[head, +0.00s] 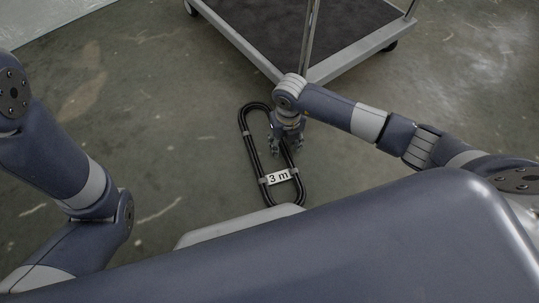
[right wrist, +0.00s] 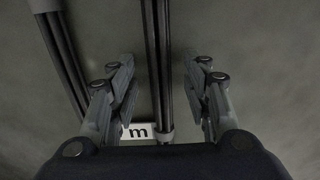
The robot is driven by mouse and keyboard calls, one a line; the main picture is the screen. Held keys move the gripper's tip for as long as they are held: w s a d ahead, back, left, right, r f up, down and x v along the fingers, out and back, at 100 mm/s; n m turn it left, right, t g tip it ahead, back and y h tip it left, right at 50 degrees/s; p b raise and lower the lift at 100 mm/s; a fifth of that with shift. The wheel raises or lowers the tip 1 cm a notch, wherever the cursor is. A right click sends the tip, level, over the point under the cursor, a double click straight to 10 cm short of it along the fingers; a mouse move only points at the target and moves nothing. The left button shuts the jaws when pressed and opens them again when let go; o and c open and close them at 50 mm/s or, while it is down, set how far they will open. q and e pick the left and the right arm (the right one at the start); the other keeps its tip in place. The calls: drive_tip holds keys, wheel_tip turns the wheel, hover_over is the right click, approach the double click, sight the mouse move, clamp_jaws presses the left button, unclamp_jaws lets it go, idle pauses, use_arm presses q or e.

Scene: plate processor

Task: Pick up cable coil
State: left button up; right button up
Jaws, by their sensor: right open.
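The cable coil (head: 252,150) is a long black oval loop lying on the floor, with grey ties and a white "3 m" label (head: 278,177). My right gripper (head: 287,150) is over the coil's right long side, pointing down. In the right wrist view my right gripper (right wrist: 162,88) is open, and one strand bundle of the cable coil (right wrist: 157,50) runs between its fingers. The other side of the coil lies to the left, outside the fingers. The label shows partly behind the gripper body. I cannot tell the exact height of the fingertips above the cable. My left gripper is out of view.
A cart (head: 284,76) with a dark deck and grey metal frame stands on the floor just beyond the coil. Its upright post is near my right wrist. The concrete floor (head: 175,110) to the left of the coil is clear. My body hides the floor in front.

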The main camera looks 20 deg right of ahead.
drive_tip(key=shift+f, duration=0.1)
clamp_jaws()
idle(0.4)
